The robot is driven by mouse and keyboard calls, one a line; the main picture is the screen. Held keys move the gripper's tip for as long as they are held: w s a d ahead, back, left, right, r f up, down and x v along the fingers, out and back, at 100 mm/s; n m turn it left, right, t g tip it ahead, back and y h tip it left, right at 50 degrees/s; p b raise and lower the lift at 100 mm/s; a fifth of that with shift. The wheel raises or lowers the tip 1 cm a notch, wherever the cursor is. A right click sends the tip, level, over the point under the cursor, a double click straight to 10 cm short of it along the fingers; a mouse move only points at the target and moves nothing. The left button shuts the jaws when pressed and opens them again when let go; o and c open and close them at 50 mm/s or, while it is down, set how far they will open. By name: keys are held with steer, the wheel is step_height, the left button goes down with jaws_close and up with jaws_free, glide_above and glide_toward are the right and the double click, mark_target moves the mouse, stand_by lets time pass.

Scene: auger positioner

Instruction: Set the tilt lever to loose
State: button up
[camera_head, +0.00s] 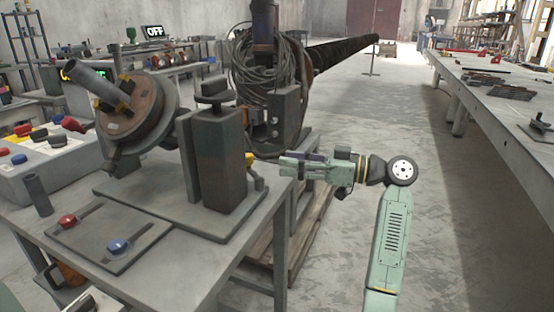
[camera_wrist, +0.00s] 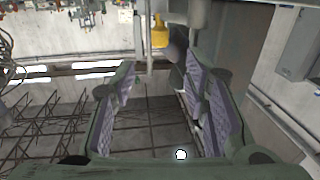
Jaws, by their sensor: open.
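No label marks the tilt lever, so I cannot tell which handle it is or its setting. A yellow handle (camera_head: 250,159) shows partly behind the dark upright block on the auger positioner (camera_head: 217,160). A yellow part, probably the same one, shows in the wrist view (camera_wrist: 160,32), beyond and roughly between my fingertips. A red knob (camera_head: 67,221) and a blue knob (camera_head: 118,246) sit in slots on a flat plate at the bench front. My gripper (camera_head: 286,164) points left beside the bench's right side. It is open and empty in the wrist view (camera_wrist: 160,85).
The steel bench (camera_head: 190,276) carries the positioner and a tilted round drum (camera_head: 135,112). A button box (camera_head: 50,160) stands at left. Coiled cable (camera_head: 265,70) hangs behind the block. A long workbench (camera_head: 500,75) runs along the right. Floor between is clear.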

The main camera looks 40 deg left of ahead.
steer(key=shift+d, duration=0.25)
